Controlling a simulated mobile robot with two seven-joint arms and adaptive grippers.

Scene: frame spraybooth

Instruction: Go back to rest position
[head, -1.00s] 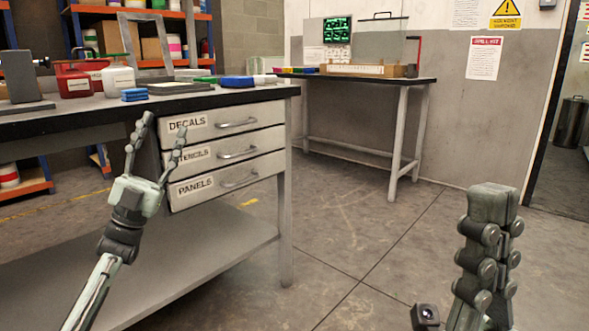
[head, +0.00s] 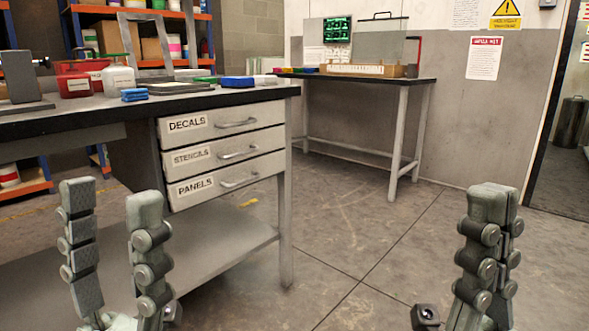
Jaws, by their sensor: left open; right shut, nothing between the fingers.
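My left gripper (head: 110,199) is at the lower left of the head view, close to the camera, fingers pointing up. It is open with a gap between its two fingers and nothing in it. It covers part of the workbench's lower shelf. My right gripper (head: 493,197) is at the lower right, fingers pointing up and pressed together, holding nothing. Both grippers appear in front of the workbench (head: 259,94) and floor, apart from any object.
The workbench has shut drawers marked DECALS (head: 222,122), STENCILS (head: 222,152) and PANELS (head: 222,183). On its top are a red container (head: 78,82), a white bottle (head: 117,80) and blue sponges (head: 134,95). A second table (head: 390,84) stands behind. The floor (head: 375,250) between is clear.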

